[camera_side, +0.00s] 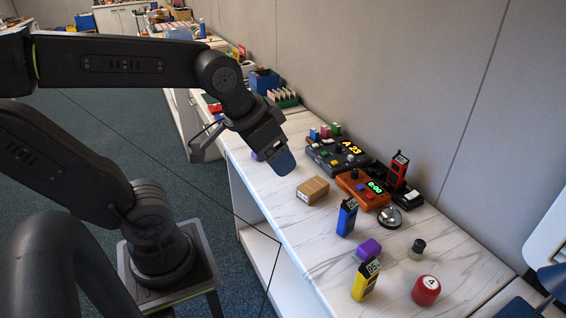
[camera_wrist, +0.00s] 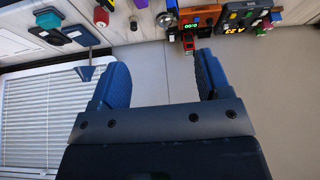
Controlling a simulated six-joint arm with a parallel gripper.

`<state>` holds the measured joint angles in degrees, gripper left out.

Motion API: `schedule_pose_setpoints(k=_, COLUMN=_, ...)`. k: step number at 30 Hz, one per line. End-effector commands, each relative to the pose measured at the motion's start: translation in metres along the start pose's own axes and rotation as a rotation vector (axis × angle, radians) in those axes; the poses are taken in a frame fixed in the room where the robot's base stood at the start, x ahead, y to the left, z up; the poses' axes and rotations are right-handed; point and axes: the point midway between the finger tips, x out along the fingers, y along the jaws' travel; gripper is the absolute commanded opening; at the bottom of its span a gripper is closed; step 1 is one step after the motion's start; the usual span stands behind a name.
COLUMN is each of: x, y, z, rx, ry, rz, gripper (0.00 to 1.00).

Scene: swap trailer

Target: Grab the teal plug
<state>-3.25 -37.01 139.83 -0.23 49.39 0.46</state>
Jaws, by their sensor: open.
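My gripper (camera_side: 279,158) hangs over the far left part of the white marble counter (camera_side: 390,268) in the side view. In the wrist view, my gripper (camera_wrist: 161,72) has its two blue fingers wide apart, with nothing between them.
The black console (camera_side: 327,158) and orange timer box (camera_side: 350,187) stand near the wall. A cardboard box (camera_side: 313,190), blue meter (camera_side: 347,217), yellow meter (camera_side: 365,280), purple block (camera_side: 369,248), bell (camera_side: 388,219) and red weight (camera_side: 426,291) are spread on the counter.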

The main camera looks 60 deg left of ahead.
Motion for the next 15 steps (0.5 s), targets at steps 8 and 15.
schedule_pose_setpoints(k=8, x=0.063, y=-0.075, z=-0.089, rx=-0.185, ry=-0.038, rz=-0.091, gripper=0.71)
schedule_pose_setpoints(k=15, x=0.142, y=-0.177, z=-0.129, rx=-0.349, ry=-0.060, rz=-0.167, gripper=0.71)
